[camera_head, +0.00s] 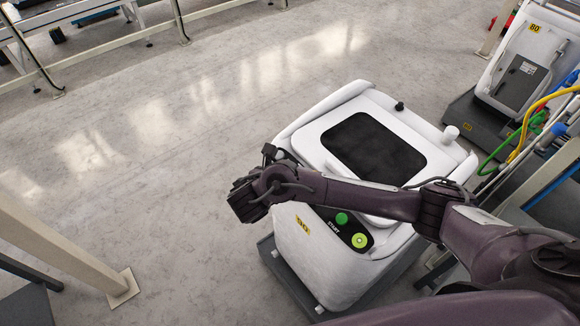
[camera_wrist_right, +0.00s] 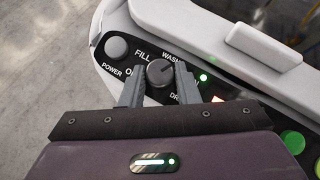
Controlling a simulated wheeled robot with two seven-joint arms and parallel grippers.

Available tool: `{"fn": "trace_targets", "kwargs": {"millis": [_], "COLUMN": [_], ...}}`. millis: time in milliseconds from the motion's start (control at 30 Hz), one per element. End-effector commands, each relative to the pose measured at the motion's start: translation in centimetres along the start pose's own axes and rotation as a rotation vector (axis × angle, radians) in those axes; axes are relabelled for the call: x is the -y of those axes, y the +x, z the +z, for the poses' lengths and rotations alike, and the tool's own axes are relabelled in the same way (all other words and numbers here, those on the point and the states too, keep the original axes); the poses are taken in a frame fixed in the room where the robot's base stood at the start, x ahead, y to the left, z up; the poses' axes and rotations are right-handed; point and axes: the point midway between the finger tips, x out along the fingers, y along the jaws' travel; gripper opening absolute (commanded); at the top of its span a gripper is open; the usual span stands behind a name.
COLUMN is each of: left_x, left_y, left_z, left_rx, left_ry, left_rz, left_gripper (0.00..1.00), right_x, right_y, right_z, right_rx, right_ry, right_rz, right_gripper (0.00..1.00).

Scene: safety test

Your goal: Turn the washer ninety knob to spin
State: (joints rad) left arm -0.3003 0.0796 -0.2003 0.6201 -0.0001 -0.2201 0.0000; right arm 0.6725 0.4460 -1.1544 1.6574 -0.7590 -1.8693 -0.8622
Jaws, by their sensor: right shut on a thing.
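The white washer (camera_head: 430,140) with the yellow 90 label (camera_head: 303,225) stands in the middle of the head view. Its grey round knob (camera_wrist_right: 160,73) shows in the right wrist view on a black panel, with FILL and WASH printed around it and other words partly hidden. The knob's pointer line is small and seems to face up-right, toward WASH. My right gripper (camera_wrist_right: 158,79) has one finger on each side of the knob and is shut on it. In the head view my right gripper (camera_head: 246,200) hides the knob. My left gripper is not in view.
Beside the knob are a grey POWER button (camera_wrist_right: 116,48) and a lit green light (camera_wrist_right: 203,78). A green START button (camera_head: 342,218) and a yellow-green button (camera_head: 359,240) sit on the front. Another machine, labelled 80 (camera_head: 535,28), stands upper right. Open floor (camera_head: 150,170) lies left.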

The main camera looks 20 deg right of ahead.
Motion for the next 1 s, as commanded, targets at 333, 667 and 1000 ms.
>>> {"fn": "trace_targets", "kwargs": {"millis": [333,667,1000], "left_x": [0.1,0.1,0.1], "left_y": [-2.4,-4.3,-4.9], "left_z": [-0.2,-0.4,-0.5], "left_rx": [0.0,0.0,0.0], "left_ry": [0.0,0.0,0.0], "left_rz": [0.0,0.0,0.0], "left_gripper": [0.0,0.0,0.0], "right_x": [-0.4,-0.6,-0.7], "right_y": [-0.2,0.0,0.1], "right_z": [0.5,0.5,0.3], "right_rx": [0.0,0.0,0.001], "right_ry": [0.233,0.378,0.429], "right_rz": [-0.205,-0.33,-0.374], "right_gripper": [0.06,0.06,0.06]}}
